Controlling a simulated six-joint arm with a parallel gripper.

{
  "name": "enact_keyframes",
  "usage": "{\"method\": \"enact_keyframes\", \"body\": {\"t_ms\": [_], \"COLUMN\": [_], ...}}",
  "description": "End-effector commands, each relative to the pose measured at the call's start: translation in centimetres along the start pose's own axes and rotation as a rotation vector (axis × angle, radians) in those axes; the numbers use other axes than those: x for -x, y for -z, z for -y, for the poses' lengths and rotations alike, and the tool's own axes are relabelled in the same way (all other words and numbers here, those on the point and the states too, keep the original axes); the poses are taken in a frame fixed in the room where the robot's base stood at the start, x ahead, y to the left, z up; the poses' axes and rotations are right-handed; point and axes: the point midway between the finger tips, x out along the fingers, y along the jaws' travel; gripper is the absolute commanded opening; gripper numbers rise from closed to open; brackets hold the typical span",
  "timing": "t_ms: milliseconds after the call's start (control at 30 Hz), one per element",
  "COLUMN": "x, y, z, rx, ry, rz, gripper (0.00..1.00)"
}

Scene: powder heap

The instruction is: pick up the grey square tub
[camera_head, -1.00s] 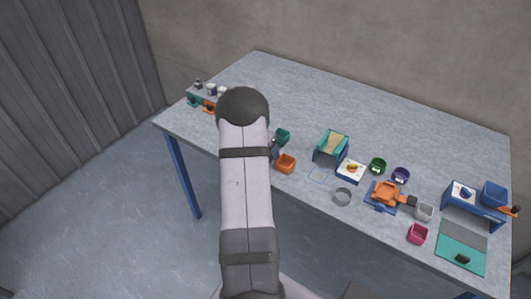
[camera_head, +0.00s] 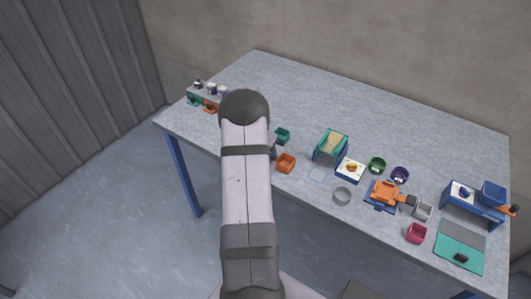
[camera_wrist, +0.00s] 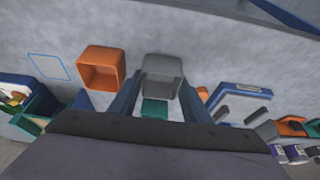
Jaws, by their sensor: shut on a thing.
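The grey square tub (camera_wrist: 162,70) is between the two fingers of my gripper (camera_wrist: 160,82) in the wrist view. The fingers stand on its left and right sides, and my gripper is shut on it. Whether the tub touches the table cannot be told from this angle. In the head view my arm hides the tub and most of my gripper.
An orange tub (camera_wrist: 102,67) stands close left of the held tub in the wrist view, and a teal tub (camera_wrist: 155,108) shows just below it.

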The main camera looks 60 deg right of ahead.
Motion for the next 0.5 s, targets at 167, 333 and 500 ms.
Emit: {"method": "enact_keyframes", "body": {"t_ms": [167,333,500], "x": [1.1,3.5,6.1], "y": [0.6,1.6,2.6], "z": [0.1,0.1,0.1], "rx": [0.0,-0.002,-0.001], "ry": [0.002,0.004,0.002], "rz": [-0.005,-0.006,-0.004], "gripper": [0.21,0.21,0.21]}}
